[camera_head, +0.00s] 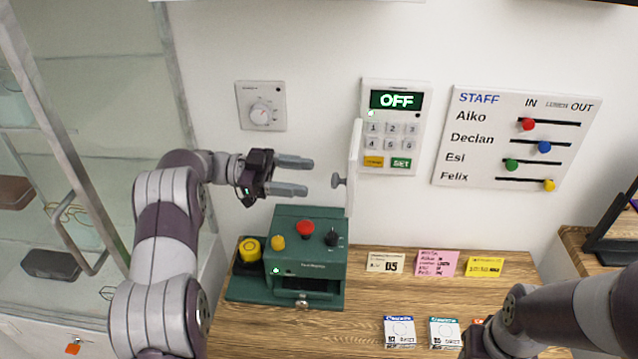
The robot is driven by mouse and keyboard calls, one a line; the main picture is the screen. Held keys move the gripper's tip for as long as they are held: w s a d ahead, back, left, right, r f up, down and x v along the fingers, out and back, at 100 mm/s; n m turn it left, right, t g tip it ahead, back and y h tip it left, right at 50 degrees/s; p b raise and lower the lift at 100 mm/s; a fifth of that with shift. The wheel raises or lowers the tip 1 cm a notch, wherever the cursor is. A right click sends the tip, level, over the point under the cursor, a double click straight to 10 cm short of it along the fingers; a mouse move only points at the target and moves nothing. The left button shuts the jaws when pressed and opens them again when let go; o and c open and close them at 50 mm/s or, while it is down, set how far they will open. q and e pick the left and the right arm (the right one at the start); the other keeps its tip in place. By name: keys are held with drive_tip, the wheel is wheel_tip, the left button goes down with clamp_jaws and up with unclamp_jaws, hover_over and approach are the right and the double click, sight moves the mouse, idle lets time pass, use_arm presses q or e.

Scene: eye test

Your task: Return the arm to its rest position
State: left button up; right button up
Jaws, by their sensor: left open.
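My left arm (160,260) comes up from the lower left and bends to the right. Its left gripper (306,176) is open and empty, its two grey fingers apart and pointing right. In the picture it is above the green machine (310,255) and left of the open white door's knob (338,181). I cannot tell whether the fingers touch anything, but a gap shows between them and the knob. My right arm (570,315) comes in from the lower right. Its fingers do not show.
On the wall are a dial (260,106), a keypad panel (396,127) reading OFF with its door (354,165) swung out, and a staff board (515,138). Several cards lie on the wooden counter (360,290). A glass cabinet (90,130) stands at the left.

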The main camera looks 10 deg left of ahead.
use_arm(q)
drive_tip(key=shift+a, duration=0.5)
drive_tip(key=shift+d, duration=0.1)
